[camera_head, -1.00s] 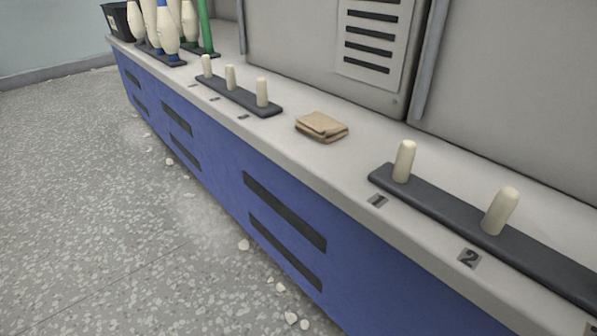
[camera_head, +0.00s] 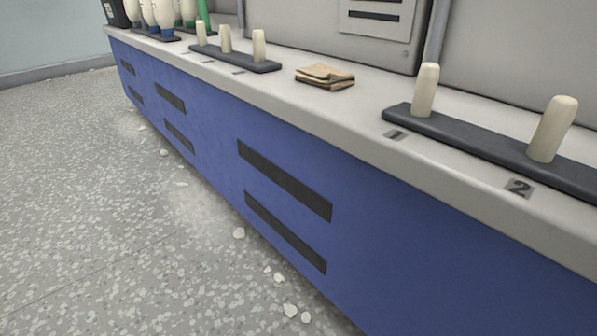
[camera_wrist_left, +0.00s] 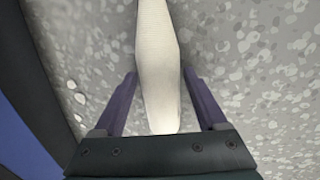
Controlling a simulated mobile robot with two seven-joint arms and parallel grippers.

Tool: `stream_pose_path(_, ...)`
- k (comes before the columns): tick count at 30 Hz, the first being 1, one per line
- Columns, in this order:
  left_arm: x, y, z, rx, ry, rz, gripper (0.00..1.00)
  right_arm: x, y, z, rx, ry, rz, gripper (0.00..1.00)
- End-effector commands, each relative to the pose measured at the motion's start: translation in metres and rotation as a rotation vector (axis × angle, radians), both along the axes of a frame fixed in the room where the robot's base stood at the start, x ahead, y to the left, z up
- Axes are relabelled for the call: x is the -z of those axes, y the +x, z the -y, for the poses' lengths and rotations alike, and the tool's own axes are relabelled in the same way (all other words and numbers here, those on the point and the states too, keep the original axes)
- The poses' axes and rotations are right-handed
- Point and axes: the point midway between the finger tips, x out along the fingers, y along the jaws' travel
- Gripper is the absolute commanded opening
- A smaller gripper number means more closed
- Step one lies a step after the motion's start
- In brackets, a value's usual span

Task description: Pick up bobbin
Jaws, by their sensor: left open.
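In the left wrist view, a long cream bobbin (camera_wrist_left: 158,60) lies between the two purple fingers of my left gripper (camera_wrist_left: 160,75). It tapers toward the palm, and its far end is cut off by the top of the picture. The gripper is open; I cannot tell if the fingers touch the bobbin. Speckled floor shows behind it. In the head view, several cream bobbins (camera_head: 165,14) with blue or dark lower parts stand on a dark holder (camera_head: 157,36) at the far left of the counter. Their tops are cut off. Neither gripper shows in the head view.
The grey counter (camera_head: 365,139) bears a dark rack with three bare pegs (camera_head: 225,40), a folded tan cloth (camera_head: 324,77), and a nearer dark rack (camera_head: 470,138) with pegs (camera_head: 425,90) marked 1 and 2. A green post (camera_head: 203,13) and black bin (camera_head: 116,12) stand far left.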

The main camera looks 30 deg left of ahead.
Motion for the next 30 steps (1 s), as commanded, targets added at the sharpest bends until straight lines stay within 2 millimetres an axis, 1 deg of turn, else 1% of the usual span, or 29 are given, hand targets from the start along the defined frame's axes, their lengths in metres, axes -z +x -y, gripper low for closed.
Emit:
stream_pose_path(1, -0.0004, 0.0000, -0.0001, 0.000, 0.000, 0.000, 0.75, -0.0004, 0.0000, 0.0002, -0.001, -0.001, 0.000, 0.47)
stream_pose_path(2, -0.0004, 0.0000, 0.0000, 0.000, 0.000, 0.000, 0.71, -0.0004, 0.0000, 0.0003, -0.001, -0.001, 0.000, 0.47)
stream_pose_path(21, -0.0002, -0.0002, 0.0001, 0.000, 0.000, 0.000, 0.00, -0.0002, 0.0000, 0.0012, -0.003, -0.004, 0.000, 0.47)
stream_pose_path(30, -0.0025, -0.0001, 0.0002, 0.000, 0.000, 0.000, 0.00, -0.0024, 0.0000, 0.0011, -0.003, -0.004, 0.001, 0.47)
